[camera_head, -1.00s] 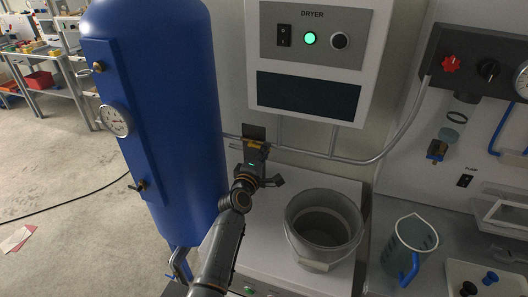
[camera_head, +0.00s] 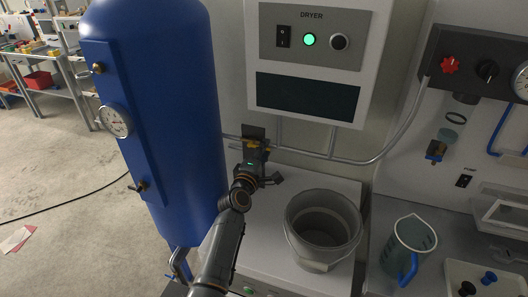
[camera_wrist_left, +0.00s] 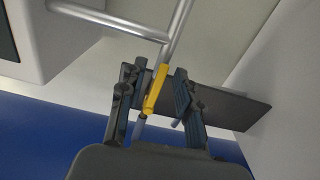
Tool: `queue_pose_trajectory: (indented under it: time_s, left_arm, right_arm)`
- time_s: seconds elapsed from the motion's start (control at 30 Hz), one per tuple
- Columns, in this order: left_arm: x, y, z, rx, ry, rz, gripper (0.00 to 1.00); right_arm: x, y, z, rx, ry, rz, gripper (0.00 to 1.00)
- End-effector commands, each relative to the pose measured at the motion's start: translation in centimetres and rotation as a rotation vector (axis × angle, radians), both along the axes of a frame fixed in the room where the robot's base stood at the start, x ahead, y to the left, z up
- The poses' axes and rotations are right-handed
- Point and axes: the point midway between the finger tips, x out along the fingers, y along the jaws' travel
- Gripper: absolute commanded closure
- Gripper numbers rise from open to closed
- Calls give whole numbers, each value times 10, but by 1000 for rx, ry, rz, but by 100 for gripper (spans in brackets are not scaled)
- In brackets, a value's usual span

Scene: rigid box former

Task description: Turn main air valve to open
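The main air valve shows as a yellow lever handle (camera_wrist_left: 155,90) at the pipe in the left wrist view. My left gripper (camera_wrist_left: 158,74) is open there, with one finger on each side of the handle. Gaps show between the handle and the fingers, so I see no firm grip. In the head view my left gripper (camera_head: 253,150) is at the pipe below the dryer and hides most of the valve. Small yellow parts show around its fingers. My right gripper is in neither view.
The dryer box (camera_head: 310,60) hangs above the pipe (camera_head: 335,157). The blue tank (camera_head: 160,120) stands close on the left. A grey bucket (camera_head: 322,228) stands on the bench to the right, with a clear jug (camera_head: 408,247) beyond it. A dark plate (camera_wrist_left: 228,103) sits behind the fingers.

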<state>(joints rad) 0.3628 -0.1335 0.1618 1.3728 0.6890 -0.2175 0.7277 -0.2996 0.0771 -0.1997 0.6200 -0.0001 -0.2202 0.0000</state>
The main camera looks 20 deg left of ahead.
Motion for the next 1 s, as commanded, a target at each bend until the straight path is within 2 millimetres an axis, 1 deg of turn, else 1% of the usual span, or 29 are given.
queue_pose_trajectory:
  time_s: [0.17, 0.27, 0.5, 0.6, 0.7, 0.8, 1.0]
  left_arm:
    - [-2, 0, 0, 1, 0, 0, 67]
    - [-11, 0, -1, -1, 1, 0, 67]
    - [-47, 2, -2, 0, 2, 1, 67]
    - [-61, 2, -1, 0, 1, 1, 67]
    - [-70, 3, -1, 1, 1, 1, 67]
    - [-74, 3, -1, 0, 1, 0, 67]
    - [-75, 2, 0, 0, 1, 0, 67]
  right_arm:
    - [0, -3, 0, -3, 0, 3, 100]
    - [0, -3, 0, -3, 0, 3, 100]
    - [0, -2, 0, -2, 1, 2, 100]
    - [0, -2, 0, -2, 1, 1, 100]
    - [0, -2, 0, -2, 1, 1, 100]
    - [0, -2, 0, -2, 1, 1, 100]
    - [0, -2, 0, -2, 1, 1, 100]
